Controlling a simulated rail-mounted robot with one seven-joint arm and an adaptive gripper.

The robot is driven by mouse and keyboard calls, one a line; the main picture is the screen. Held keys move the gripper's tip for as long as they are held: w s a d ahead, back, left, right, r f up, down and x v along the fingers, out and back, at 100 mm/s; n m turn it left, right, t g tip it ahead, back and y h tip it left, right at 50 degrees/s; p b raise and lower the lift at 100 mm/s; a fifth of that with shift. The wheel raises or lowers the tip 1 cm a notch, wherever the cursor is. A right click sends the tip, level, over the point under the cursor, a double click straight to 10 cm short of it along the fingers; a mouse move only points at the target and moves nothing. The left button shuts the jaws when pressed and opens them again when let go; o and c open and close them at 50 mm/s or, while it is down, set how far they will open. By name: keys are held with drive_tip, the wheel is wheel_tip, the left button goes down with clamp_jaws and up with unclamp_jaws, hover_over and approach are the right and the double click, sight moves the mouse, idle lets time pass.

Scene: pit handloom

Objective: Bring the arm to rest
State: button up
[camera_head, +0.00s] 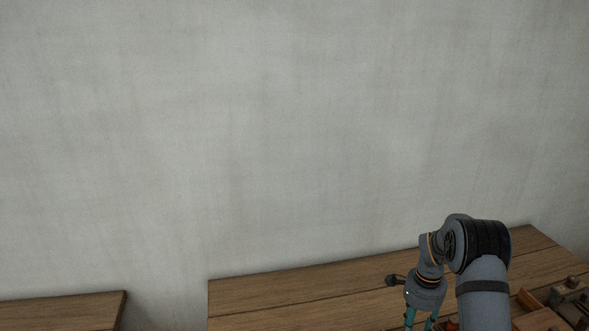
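My arm rises from the bottom right of the head view in front of a wooden bench top (270,302). It bends over at a dark joint, and its wrist points down. My gripper (420,321) hangs at the lower edge of the picture. The upper parts of its two teal fingers show with some space between them. The fingertips are cut off by the picture edge, so I cannot tell whether it is open or shut or holds anything.
A second wooden top (62,310) lies at the lower left, with a gap between the two. Several small wooden and dark items (570,298) sit at the right end of the bench. A small dark object (393,280) lies left of my wrist. A plain grey wall (260,140) stands behind.

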drive_tip(key=shift+s+d+r, duration=0.1)
drive_tip(key=shift+s+r, duration=0.1)
drive_tip(key=shift+s, duration=0.1)
drive_tip(key=shift+w, duration=0.1)
